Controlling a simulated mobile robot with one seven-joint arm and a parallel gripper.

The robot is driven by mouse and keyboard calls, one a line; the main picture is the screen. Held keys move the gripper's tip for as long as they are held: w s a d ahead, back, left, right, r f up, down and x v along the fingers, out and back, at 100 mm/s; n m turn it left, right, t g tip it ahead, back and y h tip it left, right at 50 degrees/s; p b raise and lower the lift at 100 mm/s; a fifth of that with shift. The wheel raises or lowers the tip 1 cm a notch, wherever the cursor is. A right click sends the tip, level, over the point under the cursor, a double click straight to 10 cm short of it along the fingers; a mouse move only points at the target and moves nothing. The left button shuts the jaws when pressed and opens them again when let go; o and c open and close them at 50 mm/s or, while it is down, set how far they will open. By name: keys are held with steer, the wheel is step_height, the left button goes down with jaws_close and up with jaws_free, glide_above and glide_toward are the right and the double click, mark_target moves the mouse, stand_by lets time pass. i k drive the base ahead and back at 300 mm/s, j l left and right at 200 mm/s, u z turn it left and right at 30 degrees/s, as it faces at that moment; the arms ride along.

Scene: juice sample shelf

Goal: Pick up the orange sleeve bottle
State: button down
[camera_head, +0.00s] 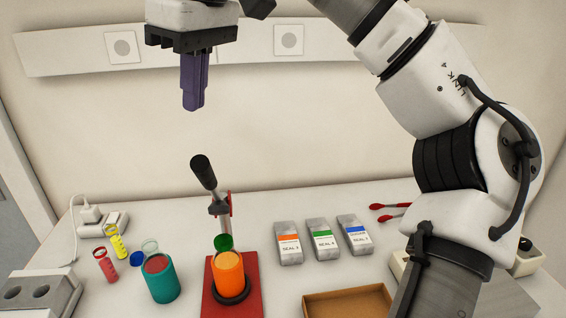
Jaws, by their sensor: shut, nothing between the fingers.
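The orange sleeve bottle (228,272) stands upright in a dark ring on the red base (252,299) of a lever press at the front of the table. A green disc, perhaps a cap, shows just above its mouth under the press. I cannot tell whether the two touch. My gripper (192,105) has purple fingers pointing down. It hangs empty in the air, well above the table and up from the bottle in the picture. Its fingers are shut together.
The press's black-handled lever (203,172) rises above the bottle. A teal sleeve bottle (162,285) stands to its left, near a blue cap (138,259) and red and yellow tubes. Three seal pouches (323,243) lie right, behind a cardboard tray (347,304).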

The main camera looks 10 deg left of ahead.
mark_target(228, 267)
steer(key=k, duration=1)
